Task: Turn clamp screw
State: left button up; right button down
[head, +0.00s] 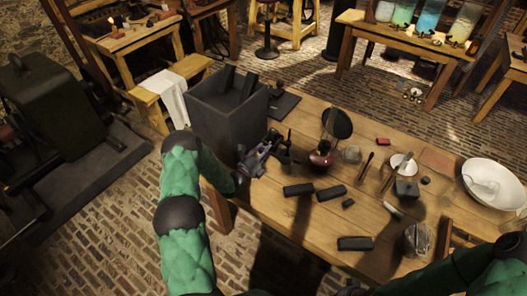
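My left gripper (263,157) is at the near left part of the wooden table, beside the dark square jar (225,112). It reaches a small dark metal fitting (284,150) that may be the clamp with its screw. The gripper and fitting overlap in the picture, so I cannot tell whether they touch or whether the fingers are open. The screw itself is too small to make out. My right arm comes in from the lower right. A dark part at the bottom edge (354,288) seems to be its gripper, mostly cut off.
Several black bars, one of them here (299,190), lie on the table (270,206). A dark red flask (321,157), a round black disc (337,123), a small white bowl (403,164) and a large white basin (493,184) stand farther right. Bare wood lies along the near edge.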

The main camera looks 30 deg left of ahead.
pick_arm(q)
grip_shut()
